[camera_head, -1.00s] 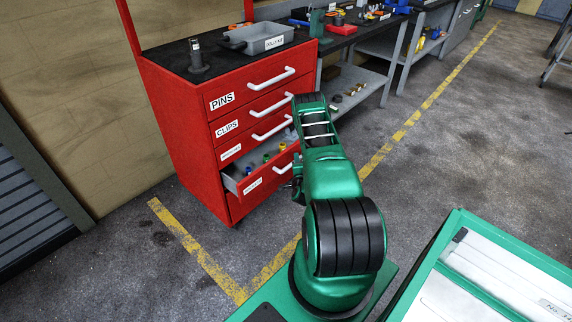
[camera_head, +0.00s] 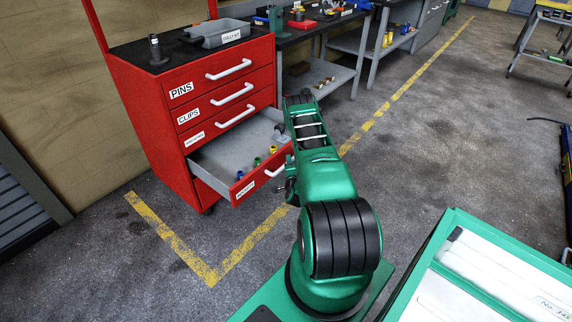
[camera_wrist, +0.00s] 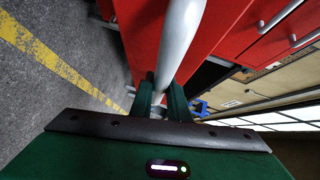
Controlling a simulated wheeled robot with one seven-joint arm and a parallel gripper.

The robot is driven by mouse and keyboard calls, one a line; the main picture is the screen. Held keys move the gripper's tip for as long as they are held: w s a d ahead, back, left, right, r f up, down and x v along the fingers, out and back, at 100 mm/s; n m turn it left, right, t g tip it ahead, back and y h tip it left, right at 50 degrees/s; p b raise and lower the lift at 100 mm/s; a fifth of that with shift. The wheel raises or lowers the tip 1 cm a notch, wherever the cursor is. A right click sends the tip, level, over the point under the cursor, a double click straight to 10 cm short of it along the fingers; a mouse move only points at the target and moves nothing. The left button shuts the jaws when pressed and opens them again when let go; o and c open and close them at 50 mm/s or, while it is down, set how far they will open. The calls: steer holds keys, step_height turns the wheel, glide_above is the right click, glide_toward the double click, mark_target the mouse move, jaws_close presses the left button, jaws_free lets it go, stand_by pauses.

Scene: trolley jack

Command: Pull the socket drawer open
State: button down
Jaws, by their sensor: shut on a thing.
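The socket drawer (camera_head: 212,164) is the open lower drawer of the red cabinet (camera_head: 148,125). It is pulled far out, and several small coloured sockets (camera_head: 258,162) stand in its front part. Its label is too small to read. My gripper (camera_wrist: 163,100) is shut on the drawer's pale handle (camera_wrist: 178,45), which runs up between the fingers in the wrist view. In the head view the handle (camera_head: 273,171) shows at the drawer front, and my arm partly hides the gripper there.
Drawers labelled PINS (camera_head: 181,91) and CLIPS (camera_head: 188,118) are shut above. A grey tray (camera_head: 215,33) is on the cabinet top. My base is near a green-edged case (camera_head: 440,250) at right. Floor in front of the cabinet is clear.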

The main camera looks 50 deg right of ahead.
steer(key=shift+s+d, duration=0.1)
steer(key=c, duration=1.7)
jaws_free()
steer(key=shift+a, duration=0.2)
steer(key=shift+w, duration=0.2)
steer(key=shift+s+a, duration=0.1)
steer(key=shift+a, duration=0.1)
steer(key=v, duration=1)
steer(key=shift+s, duration=0.2)
